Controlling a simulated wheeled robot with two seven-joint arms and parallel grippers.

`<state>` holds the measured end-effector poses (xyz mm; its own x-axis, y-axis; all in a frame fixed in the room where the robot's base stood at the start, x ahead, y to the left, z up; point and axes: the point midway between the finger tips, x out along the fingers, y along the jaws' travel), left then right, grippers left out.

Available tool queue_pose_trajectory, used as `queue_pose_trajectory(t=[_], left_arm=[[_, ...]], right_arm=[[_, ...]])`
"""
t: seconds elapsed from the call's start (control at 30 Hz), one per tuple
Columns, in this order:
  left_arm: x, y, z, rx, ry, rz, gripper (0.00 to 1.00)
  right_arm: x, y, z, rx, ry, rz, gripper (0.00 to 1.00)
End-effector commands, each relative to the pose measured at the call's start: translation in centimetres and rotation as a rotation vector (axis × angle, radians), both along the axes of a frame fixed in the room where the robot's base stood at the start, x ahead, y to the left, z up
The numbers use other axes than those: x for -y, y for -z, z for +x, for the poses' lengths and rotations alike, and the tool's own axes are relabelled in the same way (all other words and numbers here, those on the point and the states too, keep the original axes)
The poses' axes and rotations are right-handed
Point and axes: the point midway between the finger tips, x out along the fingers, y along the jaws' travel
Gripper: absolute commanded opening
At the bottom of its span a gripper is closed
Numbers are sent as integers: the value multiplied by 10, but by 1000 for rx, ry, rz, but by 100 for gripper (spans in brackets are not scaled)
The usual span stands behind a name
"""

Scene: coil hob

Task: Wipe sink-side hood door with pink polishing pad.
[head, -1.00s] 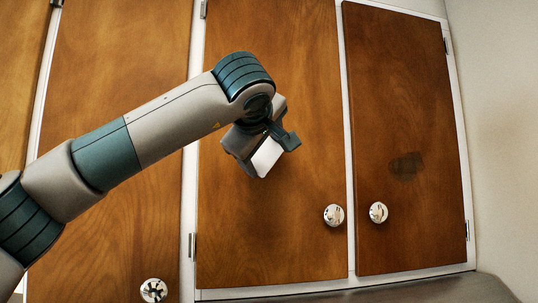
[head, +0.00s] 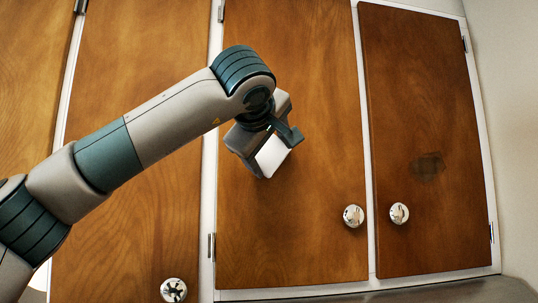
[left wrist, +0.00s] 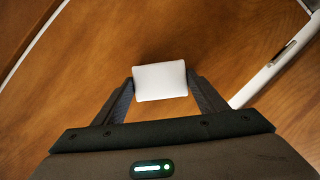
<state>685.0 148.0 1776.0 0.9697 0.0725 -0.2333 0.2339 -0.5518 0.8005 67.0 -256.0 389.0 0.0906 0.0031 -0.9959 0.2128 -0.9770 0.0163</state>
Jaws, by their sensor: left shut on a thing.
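My left gripper (head: 268,153) is shut on a pale pad (head: 273,156), which looks white here rather than pink. In the left wrist view the pad (left wrist: 160,82) sits between both fingertips. The gripper is in front of a wooden door (head: 300,230) in the middle of the picture; I cannot tell if the pad touches it. Which door is the sink-side one, the frames do not settle. My right gripper is not in view.
Round chrome knobs stick out from the middle door (head: 353,215), the right door (head: 399,213) and the door at the left (head: 173,290). White frame strips separate the doors. A pale wall (head: 510,120) closes off the right side. A grey surface (head: 400,289) runs below the doors.

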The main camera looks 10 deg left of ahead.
Motion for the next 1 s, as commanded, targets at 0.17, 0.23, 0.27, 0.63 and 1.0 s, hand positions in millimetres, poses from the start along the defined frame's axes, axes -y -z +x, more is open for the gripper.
queue_pose_trajectory(t=[0.17, 0.23, 0.27, 0.63, 1.0], left_arm=[[7, 1, -15, 2, 2, 1, 48], [9, 1, -20, 2, 3, 1, 48], [10, 1, -22, 2, 3, 1, 48], [19, 1, -45, -1, 1, 1, 48], [20, 0, -47, 0, 2, 1, 48]], right_arm=[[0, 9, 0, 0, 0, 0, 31], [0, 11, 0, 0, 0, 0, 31], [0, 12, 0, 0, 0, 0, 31], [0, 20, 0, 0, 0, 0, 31], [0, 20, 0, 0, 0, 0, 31]])
